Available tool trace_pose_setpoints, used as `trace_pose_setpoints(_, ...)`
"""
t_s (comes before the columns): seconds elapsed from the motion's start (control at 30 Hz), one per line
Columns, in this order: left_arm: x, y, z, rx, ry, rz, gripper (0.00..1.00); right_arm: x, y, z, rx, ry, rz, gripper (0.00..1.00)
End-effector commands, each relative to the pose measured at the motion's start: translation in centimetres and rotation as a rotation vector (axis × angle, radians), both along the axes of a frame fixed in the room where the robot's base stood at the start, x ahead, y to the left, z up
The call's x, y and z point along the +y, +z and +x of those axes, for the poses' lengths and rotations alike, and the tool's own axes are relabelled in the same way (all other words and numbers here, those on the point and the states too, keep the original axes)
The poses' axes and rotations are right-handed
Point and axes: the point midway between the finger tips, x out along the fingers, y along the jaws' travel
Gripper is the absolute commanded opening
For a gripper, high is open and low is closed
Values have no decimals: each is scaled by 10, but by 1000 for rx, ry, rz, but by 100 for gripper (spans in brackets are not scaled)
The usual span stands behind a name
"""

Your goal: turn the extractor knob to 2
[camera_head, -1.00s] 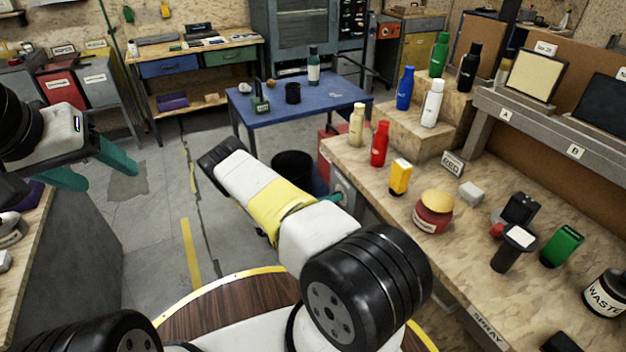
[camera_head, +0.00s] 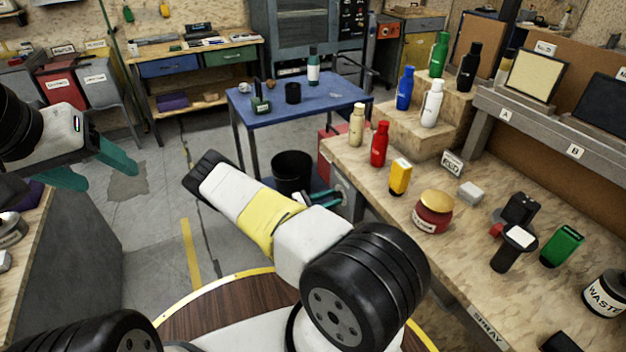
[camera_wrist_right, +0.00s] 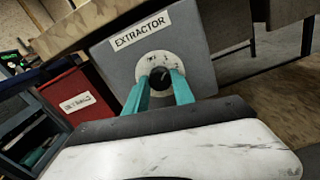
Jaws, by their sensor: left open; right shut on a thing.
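The extractor box (camera_wrist_right: 205,62) is a grey box labelled EXTRACTOR in the right wrist view, under the bench edge. A pale round dial (camera_wrist_right: 148,62) on its face carries a black knob (camera_wrist_right: 160,79). The teal fingers of my right gripper (camera_wrist_right: 159,88) stand on both sides of the knob and are shut on it. The dial's small marks are partly covered and I cannot read the setting. In the head view my right gripper (camera_head: 322,197) is at the box, partly hidden by my arm. My left gripper (camera_head: 93,168) is open and empty at the left.
The right workbench (camera_head: 400,220) above the box holds several bottles, a red jar (camera_head: 433,214) and spray items. A black bin (camera_head: 292,170) stands near the box. A red container (camera_wrist_right: 75,98) is left of the box. The floor at centre left is clear.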

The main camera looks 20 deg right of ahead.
Motion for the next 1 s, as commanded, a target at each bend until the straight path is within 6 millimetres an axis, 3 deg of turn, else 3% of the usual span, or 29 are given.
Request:
trace_pose_setpoints(0.5, 0, 0, 0, 0, 0, 0, 63, 1, -1, 0, -405, 1, 34, 0)
trace_pose_setpoints(1.0, 0, 0, 0, 0, 0, 0, 63, 1, -1, 0, -531, 1, 45, 0)
